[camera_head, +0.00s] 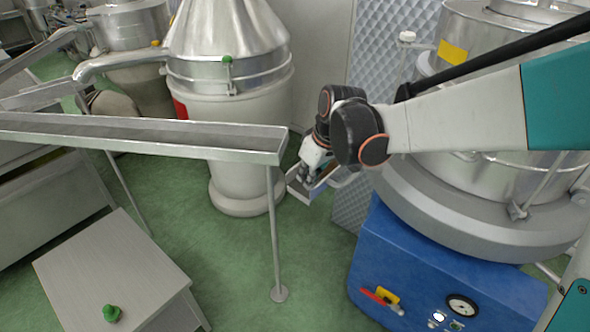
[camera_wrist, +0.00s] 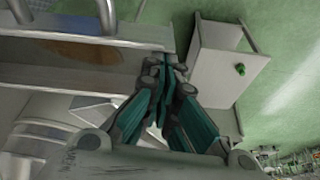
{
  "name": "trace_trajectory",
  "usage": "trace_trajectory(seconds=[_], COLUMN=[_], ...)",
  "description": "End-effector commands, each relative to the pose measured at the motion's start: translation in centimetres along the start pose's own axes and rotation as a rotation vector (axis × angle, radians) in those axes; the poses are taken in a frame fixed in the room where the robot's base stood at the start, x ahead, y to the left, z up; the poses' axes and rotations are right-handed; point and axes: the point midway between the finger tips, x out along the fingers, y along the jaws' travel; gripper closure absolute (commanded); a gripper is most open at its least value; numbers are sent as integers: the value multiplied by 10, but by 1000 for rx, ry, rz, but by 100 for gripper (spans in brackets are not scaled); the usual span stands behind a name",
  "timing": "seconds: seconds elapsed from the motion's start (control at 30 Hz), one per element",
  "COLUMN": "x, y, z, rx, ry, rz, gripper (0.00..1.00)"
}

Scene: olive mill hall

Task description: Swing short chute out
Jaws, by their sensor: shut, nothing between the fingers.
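A short metal chute (camera_head: 327,184) juts out low from the machine with the blue base. Its open end lies beside the round pale vessel, past the end of the long trough (camera_head: 170,134). My gripper (camera_head: 306,176) is at the short chute's outer end, pointing down, and partly covers it. In the wrist view my gripper (camera_wrist: 171,74) has its fingers together with nothing between them. A metal channel end (camera_wrist: 100,75) is close to the fingertips there; I cannot tell which chute it is, or whether they touch.
The trough's thin support post (camera_head: 274,235) stands on the green floor. A low metal table (camera_head: 110,262) with a green knob (camera_head: 113,313) is front left. The pale vessel (camera_head: 230,130) is behind the trough. The blue base (camera_head: 420,275) carries a gauge. Floor between post and base is clear.

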Motion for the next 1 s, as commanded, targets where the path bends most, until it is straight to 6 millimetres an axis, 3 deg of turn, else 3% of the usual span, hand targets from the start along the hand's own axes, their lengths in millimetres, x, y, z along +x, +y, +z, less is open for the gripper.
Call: trace_trajectory(seconds=[0.23, 0.67, 0.87, 1.0], x=[-5, -5, -2, 3], y=[3, 3, 4, 4], z=[14, 20, 15, 2], rx=[1, 3, 4, 3], ry=[-3, -9, -8, -5], rz=[1, 3, 4, 4], gripper=[100, 100, 100, 100])
